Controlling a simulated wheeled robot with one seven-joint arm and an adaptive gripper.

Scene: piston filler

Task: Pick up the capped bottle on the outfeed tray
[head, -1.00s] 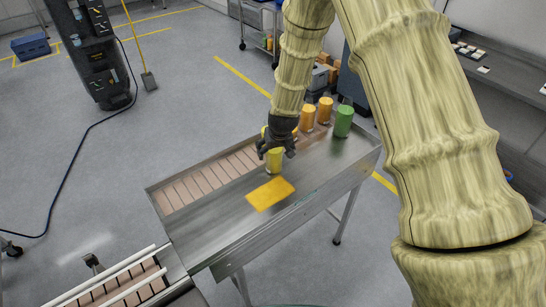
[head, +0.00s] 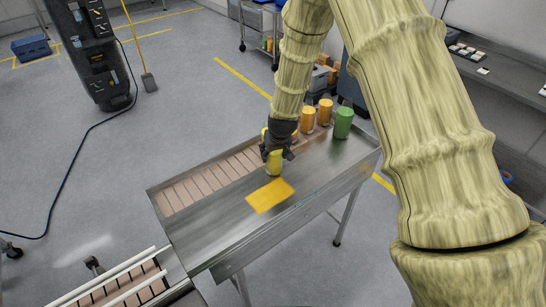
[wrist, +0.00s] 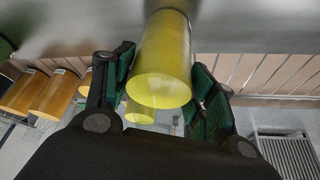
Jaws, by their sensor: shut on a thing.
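A yellow bottle (head: 274,164) stands upright over the metal outfeed tray (head: 225,220). My gripper (head: 276,154) reaches down from above and is shut on it. In the wrist view the bottle (wrist: 160,60) sits between the two green-padded fingers (wrist: 160,88), its round pale-yellow top end facing the camera. I cannot tell whether its base touches the tray. Another yellow item (wrist: 140,114) shows just beyond it, mostly hidden behind my gripper in the head view.
Orange containers (head: 325,111) and a green one (head: 343,123) stand at the tray's far right end. A flat orange patch (head: 270,195) lies on the tray in front of the bottle. A slatted conveyor strip (head: 205,182) runs along the back edge. The tray's front left is clear.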

